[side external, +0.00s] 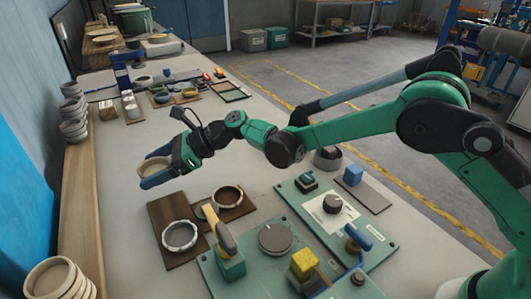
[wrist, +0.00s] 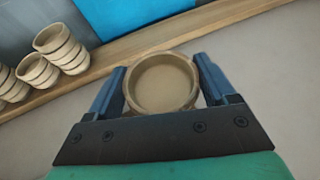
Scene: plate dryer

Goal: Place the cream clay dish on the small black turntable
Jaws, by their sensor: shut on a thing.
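The cream clay dish (side external: 153,167) is a round shallow bowl held level in my gripper (side external: 160,173). It is above the left part of the pale table. In the wrist view, the dish (wrist: 160,82) sits between the two blue fingers of my gripper (wrist: 161,75), which are shut on its sides. The dish looks empty. A dark round disc (side external: 275,238) on a green board, right of and nearer than the dish in the side view, appears to be the small black turntable. Its top is bare. The turntable is not in the wrist view.
Brown boards with a pale ring (side external: 179,236) and a brown ring (side external: 228,197) lie between dish and disc. Stacked bowls (wrist: 62,48) line a wooden shelf (side external: 82,205).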

